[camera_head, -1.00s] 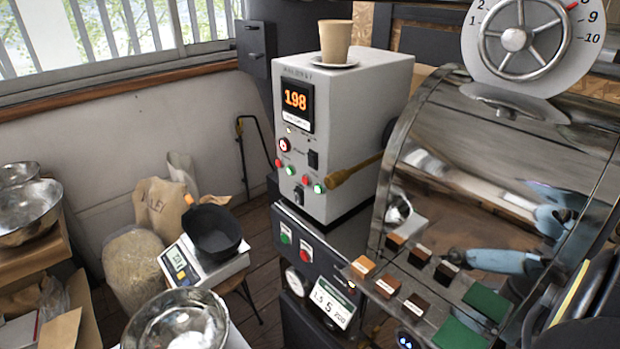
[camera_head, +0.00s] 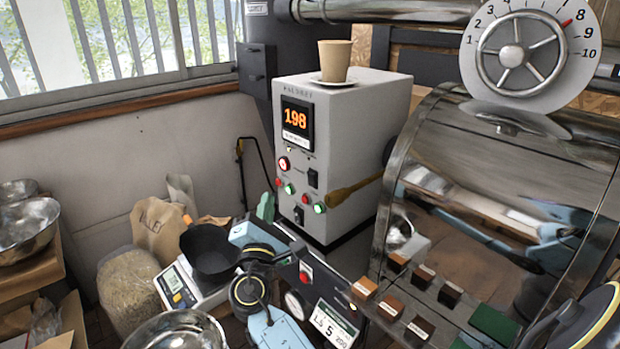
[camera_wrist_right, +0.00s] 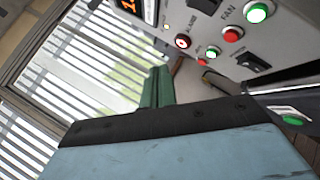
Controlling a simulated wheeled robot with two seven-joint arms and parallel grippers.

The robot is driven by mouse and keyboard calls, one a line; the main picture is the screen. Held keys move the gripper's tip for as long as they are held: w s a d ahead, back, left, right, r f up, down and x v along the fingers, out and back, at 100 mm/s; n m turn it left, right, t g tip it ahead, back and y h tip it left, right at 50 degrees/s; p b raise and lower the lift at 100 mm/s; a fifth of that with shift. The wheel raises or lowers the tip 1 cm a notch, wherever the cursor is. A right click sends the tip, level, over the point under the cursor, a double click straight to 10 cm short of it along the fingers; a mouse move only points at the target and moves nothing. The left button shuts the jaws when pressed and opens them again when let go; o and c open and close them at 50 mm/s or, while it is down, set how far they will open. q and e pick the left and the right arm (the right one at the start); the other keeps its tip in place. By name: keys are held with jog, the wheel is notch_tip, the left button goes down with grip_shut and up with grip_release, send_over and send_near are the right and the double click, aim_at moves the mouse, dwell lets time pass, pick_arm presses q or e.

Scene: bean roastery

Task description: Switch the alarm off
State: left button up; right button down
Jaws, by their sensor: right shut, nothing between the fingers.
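The grey control box (camera_head: 350,130) stands behind the roaster's front panel and its display reads 198. Its round red-lit button (camera_head: 284,163) is on the left of the front face; in the wrist view this button (camera_wrist_right: 182,41) sits by a label that appears to read ALARM. My right gripper (camera_head: 266,207) is shut and empty, its green fingertips at the left of the box's lower front, below the red button. In the wrist view the fingertips (camera_wrist_right: 158,85) appear apart from the buttons. My left gripper is not in view.
More red and green buttons (camera_head: 320,208) and a black switch (camera_head: 314,178) share the box's face. A wooden handle (camera_head: 352,191) juts out at right. A cup (camera_head: 334,60) stands on top. A black pan (camera_head: 208,250) on a scale (camera_head: 178,288) is close left of my right arm.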

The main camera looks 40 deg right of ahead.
aim_at(311, 180)
dwell(0.3)
jog(key=d+r+p, duration=0.1)
jog(key=d+p, duration=0.1)
jog(key=d, duration=0.6)
jog(key=shift+w+d, duration=0.35)
jog(key=shift+d, duration=0.05)
jog(key=shift+d+r, duration=0.1)
dwell(1.7)
jog(key=shift+d, duration=0.3)
jog(key=shift+d, duration=0.3)
dwell(0.7)
jog(key=shift+a, duration=0.15)
jog(key=shift+a, duration=0.6)
